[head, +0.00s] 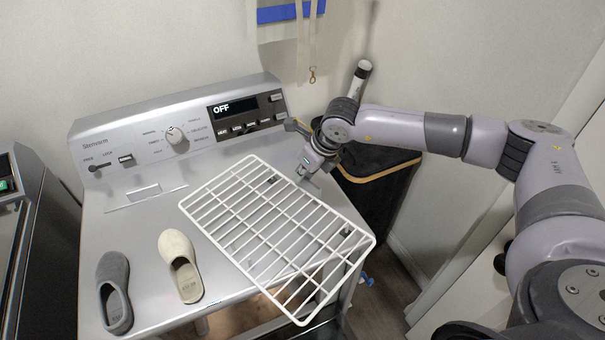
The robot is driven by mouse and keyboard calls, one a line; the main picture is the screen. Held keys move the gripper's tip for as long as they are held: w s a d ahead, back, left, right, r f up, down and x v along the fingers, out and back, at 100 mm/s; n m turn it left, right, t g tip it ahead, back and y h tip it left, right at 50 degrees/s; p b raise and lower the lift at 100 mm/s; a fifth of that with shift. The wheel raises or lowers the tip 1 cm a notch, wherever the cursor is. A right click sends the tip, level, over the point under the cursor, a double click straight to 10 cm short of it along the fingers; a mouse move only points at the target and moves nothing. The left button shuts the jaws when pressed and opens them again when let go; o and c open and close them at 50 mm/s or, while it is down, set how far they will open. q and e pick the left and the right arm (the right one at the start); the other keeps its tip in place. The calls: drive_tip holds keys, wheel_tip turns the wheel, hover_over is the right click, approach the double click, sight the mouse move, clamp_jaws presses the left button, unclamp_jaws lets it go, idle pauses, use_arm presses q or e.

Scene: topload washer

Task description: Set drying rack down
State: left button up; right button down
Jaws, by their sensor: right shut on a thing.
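The white wire drying rack (248,222) shows in the head view over the right part of the washer top (140,215). It lies roughly flat, and its near right corner reaches past the washer's front edge. I cannot tell whether it touches the top or is held just above it. My right gripper (302,176) is at the rack's far right edge and is shut on it. The fingertips are small and partly hidden by the wrist. My left gripper is not in view.
A grey slipper (113,283) and a cream slipper (178,259) stand on the washer top, left of the rack. The control panel (190,130) rises behind. A dark bin (372,200) stands right of the washer. Another appliance (38,240) is at the left.

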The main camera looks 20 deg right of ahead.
drive_tip(key=c, duration=1.8)
unclamp_jaws()
drive_tip(key=shift+o, duration=0.2)
